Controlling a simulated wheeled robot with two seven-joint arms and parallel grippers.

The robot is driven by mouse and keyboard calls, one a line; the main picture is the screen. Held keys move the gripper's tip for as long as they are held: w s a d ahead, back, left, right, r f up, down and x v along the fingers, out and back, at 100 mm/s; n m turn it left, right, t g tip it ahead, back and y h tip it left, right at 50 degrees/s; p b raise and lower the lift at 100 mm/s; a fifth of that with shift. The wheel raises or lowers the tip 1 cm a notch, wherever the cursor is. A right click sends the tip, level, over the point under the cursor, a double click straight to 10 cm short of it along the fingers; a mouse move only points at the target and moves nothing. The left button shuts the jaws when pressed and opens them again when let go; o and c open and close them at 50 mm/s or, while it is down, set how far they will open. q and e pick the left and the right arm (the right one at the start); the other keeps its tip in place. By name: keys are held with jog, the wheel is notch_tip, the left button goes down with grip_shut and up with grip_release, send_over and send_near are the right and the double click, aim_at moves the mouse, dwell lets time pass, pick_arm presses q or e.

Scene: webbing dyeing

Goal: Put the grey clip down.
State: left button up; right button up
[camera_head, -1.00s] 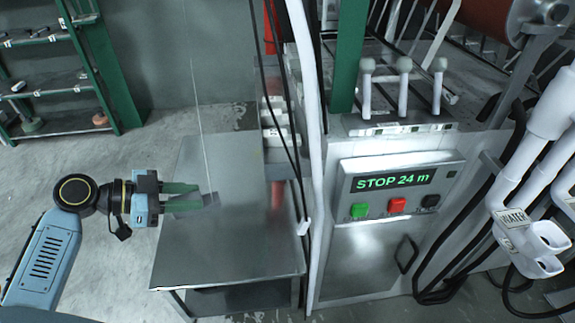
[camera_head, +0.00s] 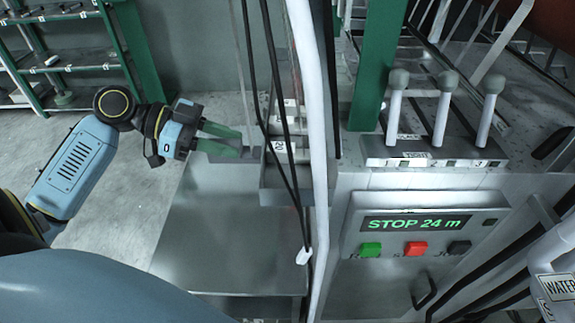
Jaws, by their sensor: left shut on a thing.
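My left gripper (camera_head: 228,142), with green fingers, is shut on the grey clip (camera_head: 238,154). Only part of the clip shows, at and beyond the fingertips. The gripper and clip are at the left side of a small grey rack (camera_head: 286,180) with white labels, at the back of the metal table. I cannot tell whether the clip touches the rack. My right gripper is not in view.
The metal table top (camera_head: 230,255) is bare in front. Dark cables and a white pipe (camera_head: 318,150) run down past the rack. At right stand the control panel (camera_head: 415,225), reading STOP 24 m, and three levers (camera_head: 442,105). Green shelves (camera_head: 70,60) stand back left.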

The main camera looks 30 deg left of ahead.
aim_at(252, 151)
pick_arm(q)
jog(key=w+d, duration=0.1)
jog(key=d, duration=0.1)
jog(key=w+d, duration=0.1)
jog(key=d, duration=0.1)
jog(key=shift+w+r, duration=0.1)
jog(key=shift+w, duration=0.25)
jog(key=x, duration=0.6)
jog(key=shift+w+d+r+p, duration=0.1)
jog(key=shift+w+d+p, duration=0.2)
jog(key=shift+p, duration=0.1)
jog(key=shift+s+a+f, duration=0.1)
jog(key=shift+s+f, duration=0.05)
jog(key=shift+f, duration=0.45)
notch_tip(252, 151, down, 4)
jog(key=shift+r, duration=0.15)
jog(key=shift+f, duration=0.2)
jog(key=o, duration=0.9)
jog(key=shift+o, duration=0.4)
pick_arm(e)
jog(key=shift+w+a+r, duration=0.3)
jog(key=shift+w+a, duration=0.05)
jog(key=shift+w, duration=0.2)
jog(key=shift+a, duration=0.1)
